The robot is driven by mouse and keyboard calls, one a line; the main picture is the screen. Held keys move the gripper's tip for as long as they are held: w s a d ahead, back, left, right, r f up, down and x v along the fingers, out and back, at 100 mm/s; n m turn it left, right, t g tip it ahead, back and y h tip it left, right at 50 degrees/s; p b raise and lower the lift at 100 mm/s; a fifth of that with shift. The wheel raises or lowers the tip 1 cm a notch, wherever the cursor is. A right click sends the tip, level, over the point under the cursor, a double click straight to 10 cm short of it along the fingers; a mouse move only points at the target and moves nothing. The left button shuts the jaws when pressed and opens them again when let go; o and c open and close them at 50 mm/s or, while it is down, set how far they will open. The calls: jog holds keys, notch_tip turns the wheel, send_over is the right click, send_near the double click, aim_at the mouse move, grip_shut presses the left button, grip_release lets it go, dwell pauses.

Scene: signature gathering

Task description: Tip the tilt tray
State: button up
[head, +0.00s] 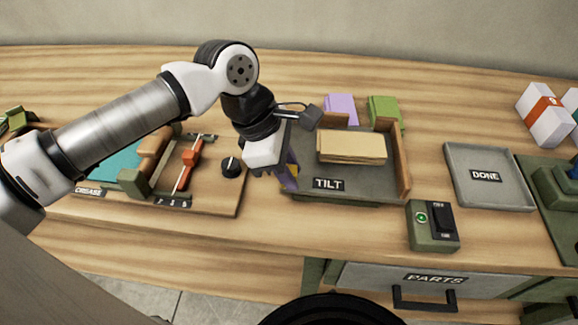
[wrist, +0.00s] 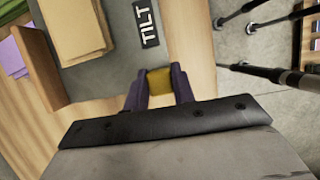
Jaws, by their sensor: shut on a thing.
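The tilt tray (head: 365,180) is a dark grey tray labelled TILT, with wooden walls at the back and right, in the middle of the bench in the head view. A stack of tan sheets (head: 350,147) lies on it toward the back wall. My gripper (head: 290,178) is at the tray's left edge. In the wrist view its purple fingers (wrist: 158,88) are closed on a yellow tab (wrist: 159,80) at the tray's edge. The tray (wrist: 122,35) and the stack (wrist: 75,28) also show there. I cannot tell whether the tray is tilted.
A switch box (head: 433,226) with a green light stands in front of the tray's right corner. A grey DONE tray (head: 490,190) lies to the right. A crease board (head: 215,195) lies to the left. Purple (head: 341,107) and green blocks (head: 384,108) stand behind the tray.

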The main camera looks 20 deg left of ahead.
grip_shut()
jog(key=shift+w+d+r+g+y+p, duration=0.15)
jog(key=shift+w+d+r+g+y, duration=0.2)
jog(key=shift+r+g, duration=0.4)
jog(key=shift+w+d+r+g+y+p, duration=0.15)
jog(key=shift+w+r+g+y, duration=0.3)
jog(key=shift+r+g, duration=0.25)
jog(key=o, duration=0.9)
grip_release()
jog(key=shift+r, duration=0.1)
jog(key=b+v, duration=0.1)
jog(key=v, duration=1.2)
jog(key=shift+s+a+r+b, duration=0.1)
jog(key=shift+a+r+b, duration=0.05)
jog(key=shift+r+b, duration=0.2)
